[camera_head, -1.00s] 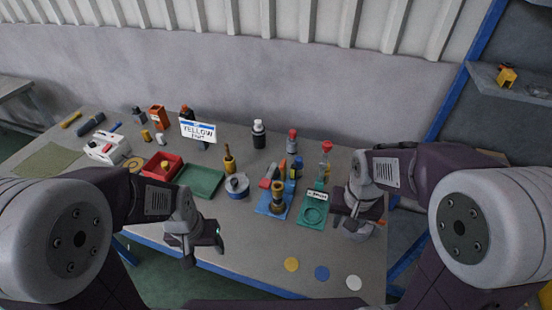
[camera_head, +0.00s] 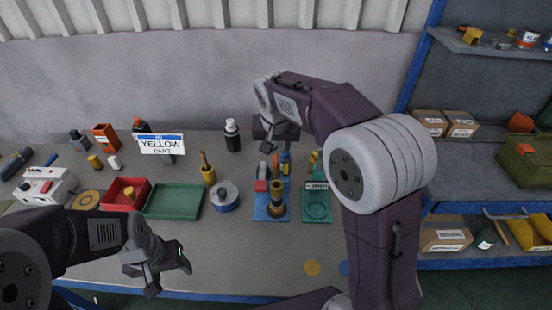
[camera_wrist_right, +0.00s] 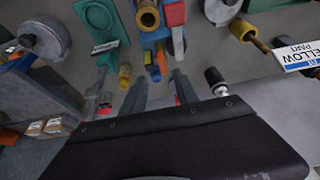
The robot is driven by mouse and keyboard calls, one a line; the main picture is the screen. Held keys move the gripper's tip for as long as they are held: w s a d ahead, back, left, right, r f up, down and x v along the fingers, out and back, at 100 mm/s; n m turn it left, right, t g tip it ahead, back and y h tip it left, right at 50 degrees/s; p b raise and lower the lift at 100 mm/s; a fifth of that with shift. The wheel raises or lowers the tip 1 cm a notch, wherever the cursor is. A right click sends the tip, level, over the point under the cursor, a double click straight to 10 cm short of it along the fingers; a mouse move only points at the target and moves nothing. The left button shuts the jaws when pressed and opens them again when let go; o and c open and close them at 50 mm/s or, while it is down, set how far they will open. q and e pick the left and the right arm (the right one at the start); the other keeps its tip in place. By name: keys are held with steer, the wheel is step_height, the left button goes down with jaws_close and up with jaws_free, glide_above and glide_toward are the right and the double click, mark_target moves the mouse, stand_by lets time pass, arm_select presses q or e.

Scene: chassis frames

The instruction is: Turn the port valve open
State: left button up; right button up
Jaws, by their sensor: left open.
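A blue base (camera_head: 262,213) on the table carries a dark and brass upright fitting (camera_head: 277,208), with red, grey, blue and yellow parts behind it. This fitting also shows in the right wrist view (camera_wrist_right: 147,17). No label marks which part is the port valve. Beside it lies a green plate with a ring (camera_head: 317,210) and a small white label. My left gripper (camera_head: 168,278) is open and empty over the front edge.
A YELLOW PART sign (camera_head: 161,144), a green tray (camera_head: 173,202), a red bin (camera_head: 125,193) and a blue-based round tin (camera_head: 224,195) stand left of the base. A black and white bottle (camera_head: 232,135) stands at the back. Shelves with boxes (camera_head: 446,236) are at the right.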

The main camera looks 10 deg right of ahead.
mark_target(276, 158)
steer(key=x, duration=0.6)
steer(key=shift+w+a+f, duration=0.15)
steer(key=shift+w+f, duration=0.1)
steer(key=shift+f, duration=0.4)
steer(key=shift+w+f, duration=0.1)
jaws_close()
